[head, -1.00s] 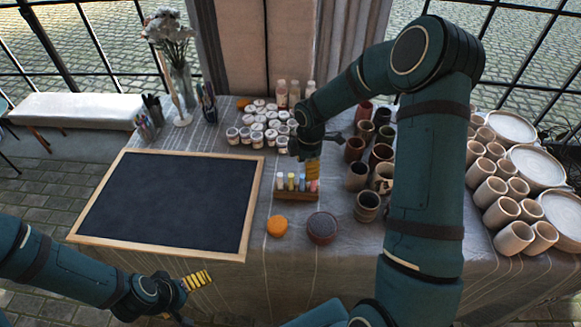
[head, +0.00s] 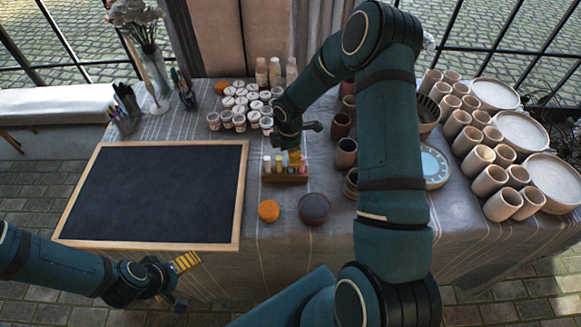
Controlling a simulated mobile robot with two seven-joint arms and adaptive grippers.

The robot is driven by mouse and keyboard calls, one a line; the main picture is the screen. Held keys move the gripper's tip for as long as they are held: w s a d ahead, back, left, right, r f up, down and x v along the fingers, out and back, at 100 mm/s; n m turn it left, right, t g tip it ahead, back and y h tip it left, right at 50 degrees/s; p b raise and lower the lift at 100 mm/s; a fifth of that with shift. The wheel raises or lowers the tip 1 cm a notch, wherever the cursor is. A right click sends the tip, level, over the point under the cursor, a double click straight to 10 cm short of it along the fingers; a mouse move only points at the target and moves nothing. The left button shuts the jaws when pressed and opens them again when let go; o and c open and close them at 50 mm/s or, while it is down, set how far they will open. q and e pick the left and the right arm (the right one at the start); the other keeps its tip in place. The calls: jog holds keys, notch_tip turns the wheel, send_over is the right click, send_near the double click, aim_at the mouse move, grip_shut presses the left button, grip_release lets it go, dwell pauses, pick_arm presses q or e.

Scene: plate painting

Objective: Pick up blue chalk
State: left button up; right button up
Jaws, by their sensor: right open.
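A small wooden chalk holder (head: 285,179) stands on the table right of the blackboard, with a row of short chalks in it. A white chalk (head: 267,164) and a yellow chalk (head: 279,165) are at its left. The blue chalk (head: 290,169) is towards the right and mostly hidden by my gripper's yellow finger. My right gripper (head: 295,158) is open, pointing down just over the right half of the holder; whether it touches a chalk cannot be told. My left gripper (head: 187,263) is in front of the table, low and away from the holder; its opening is unclear.
The blackboard (head: 155,195) fills the table's left. An orange sponge (head: 268,211) and a dark round pot (head: 314,208) lie in front of the holder. Paint jars (head: 240,105) stand behind it. Brown cups (head: 346,152) and pale cups with plates (head: 520,131) crowd the right.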

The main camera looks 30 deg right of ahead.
jog(key=f, duration=0.5)
jog(key=shift+s+f, duration=0.1)
jog(key=shift+s, duration=0.15)
grip_shut()
